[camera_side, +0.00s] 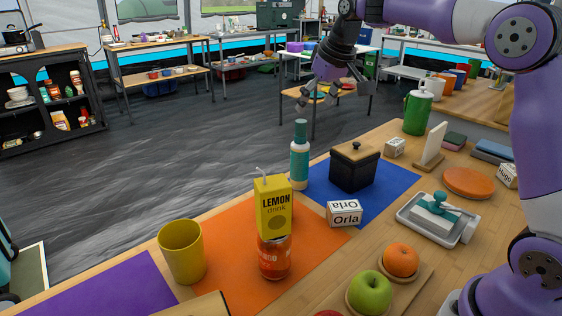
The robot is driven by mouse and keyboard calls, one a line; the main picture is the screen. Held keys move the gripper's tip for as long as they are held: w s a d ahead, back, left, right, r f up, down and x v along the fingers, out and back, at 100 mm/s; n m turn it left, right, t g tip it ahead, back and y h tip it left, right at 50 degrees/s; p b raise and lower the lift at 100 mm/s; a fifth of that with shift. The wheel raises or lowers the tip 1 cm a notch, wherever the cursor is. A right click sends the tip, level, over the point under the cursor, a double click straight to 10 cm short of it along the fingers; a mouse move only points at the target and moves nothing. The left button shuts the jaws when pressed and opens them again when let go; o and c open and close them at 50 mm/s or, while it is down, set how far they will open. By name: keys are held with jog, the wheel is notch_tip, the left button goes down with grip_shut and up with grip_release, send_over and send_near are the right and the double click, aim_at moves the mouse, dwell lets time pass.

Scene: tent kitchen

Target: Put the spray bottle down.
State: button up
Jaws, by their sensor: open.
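The spray bottle (299,158), a teal and white bottle with a grey-green top, stands upright at the far edge of the table. It is at the left corner of the blue mat (385,188), behind the lemon drink carton. My gripper (318,99) is open and empty. It hangs above and slightly right of the bottle's top in the picture, apart from it.
The lemon drink carton (273,207) stands on or behind an orange can (274,258); I cannot tell which. A black lidded box (354,170) and an Orla box (344,213) are nearby. A yellow cup (182,252) stands left. The purple mat (105,292) looks mostly clear.

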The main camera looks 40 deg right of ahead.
jog(key=s+a+r, duration=0.2)
jog(key=s+a, duration=0.4)
jog(key=s, duration=0.6)
jog(key=s+a+f, duration=0.2)
jog(key=s+f, duration=0.4)
jog(key=s, duration=0.4)
jog(key=shift+s+a+f+n+t+y, duration=0.15)
jog(key=shift+s+f+n+t+y, duration=0.15)
jog(key=shift+s+f+n+t, duration=0.1)
